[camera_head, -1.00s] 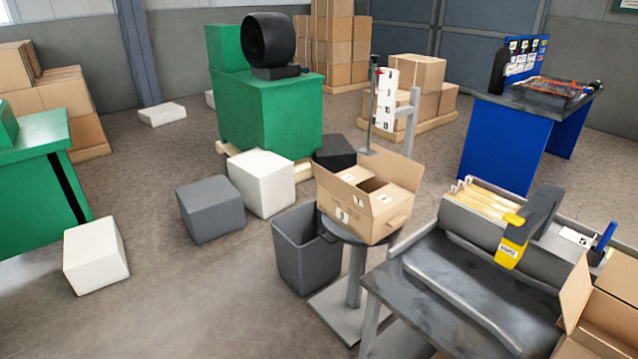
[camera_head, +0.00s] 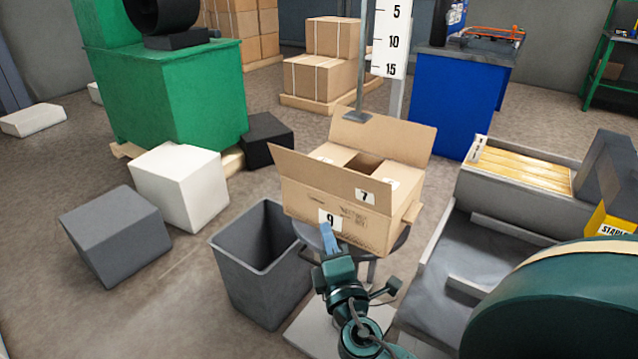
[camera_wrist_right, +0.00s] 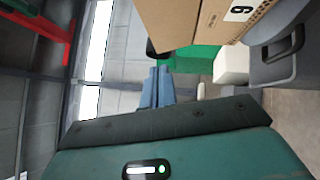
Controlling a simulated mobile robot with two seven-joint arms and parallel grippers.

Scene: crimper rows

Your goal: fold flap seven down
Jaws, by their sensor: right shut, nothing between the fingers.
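The open cardboard box (camera_head: 385,222) sits on a round stand. Its back flap (camera_head: 385,135) stands up, and a long flap (camera_head: 300,180) stands raised along the left front side. Two inner panels lie across the top with a gap between them. A "7" label (camera_head: 366,195) shows near the front top edge; I cannot tell exactly which panel carries it. A "9" label (camera_head: 330,219) is lower on the front. My right gripper (camera_head: 329,236) is shut and empty, just in front of the "9" label; contact is unclear. In the right wrist view its blue fingers (camera_wrist_right: 156,88) are together, below the box (camera_wrist_right: 190,20). My left gripper is out of view.
A grey bin (camera_head: 255,265) stands left of the stand. A grey metal bench (camera_head: 440,270) with a yellow stapler (camera_head: 607,224) is at right. A ruled post (camera_head: 391,45) rises behind the box. Grey (camera_head: 115,230) and white (camera_head: 180,185) blocks lie left.

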